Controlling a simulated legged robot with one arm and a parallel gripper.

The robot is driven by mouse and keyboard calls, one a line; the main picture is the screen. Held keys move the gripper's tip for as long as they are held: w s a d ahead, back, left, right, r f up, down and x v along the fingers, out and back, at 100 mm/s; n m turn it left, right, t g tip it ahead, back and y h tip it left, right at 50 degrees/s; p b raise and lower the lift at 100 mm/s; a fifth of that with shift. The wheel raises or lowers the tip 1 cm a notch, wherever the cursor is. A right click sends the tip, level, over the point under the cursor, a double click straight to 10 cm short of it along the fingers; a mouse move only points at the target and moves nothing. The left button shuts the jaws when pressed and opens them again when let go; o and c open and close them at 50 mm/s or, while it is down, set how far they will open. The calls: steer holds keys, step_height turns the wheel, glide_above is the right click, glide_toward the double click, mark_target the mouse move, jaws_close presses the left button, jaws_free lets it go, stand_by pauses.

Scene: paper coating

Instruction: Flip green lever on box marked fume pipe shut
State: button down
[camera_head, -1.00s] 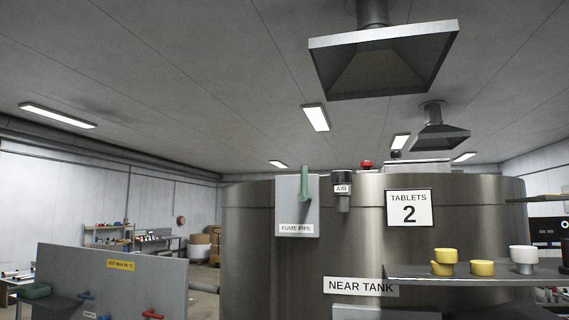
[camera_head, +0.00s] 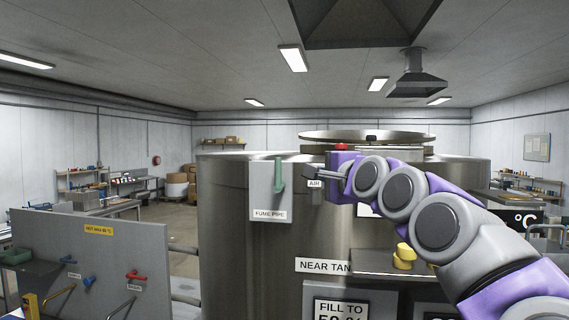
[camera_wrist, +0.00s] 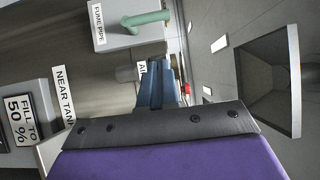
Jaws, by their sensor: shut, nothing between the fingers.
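The grey box marked FUME PIPE (camera_head: 262,197) is fixed on the side of the large steel tank. Its green lever (camera_head: 279,175) points upward on the front of the box. In the wrist view the box (camera_wrist: 114,37) and green lever (camera_wrist: 147,20) show turned sideways at the top. My gripper (camera_head: 306,173) is to the right of the lever, apart from it, with its fingers pointing left in front of the AIR label. In the wrist view the fingers (camera_wrist: 160,82) are together and hold nothing.
The steel tank (camera_head: 226,240) carries a NEAR TANK sign (camera_head: 322,266). A shelf with yellow cups (camera_head: 404,254) is below my arm. A grey panel (camera_head: 130,240) with red and blue levers stands at the left. A fume hood (camera_head: 366,22) hangs overhead.

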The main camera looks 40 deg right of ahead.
mark_target(279, 173)
steer(key=a+p+x, duration=0.2)
steer(key=p+x, duration=0.1)
steer(key=x, duration=1)
steer(key=shift+w+f, duration=0.2)
steer(key=shift+w, duration=0.2)
steer(key=shift+d+r+n, duration=0.1)
steer(key=shift+d+n, duration=0.1)
steer(key=shift+n, duration=0.1)
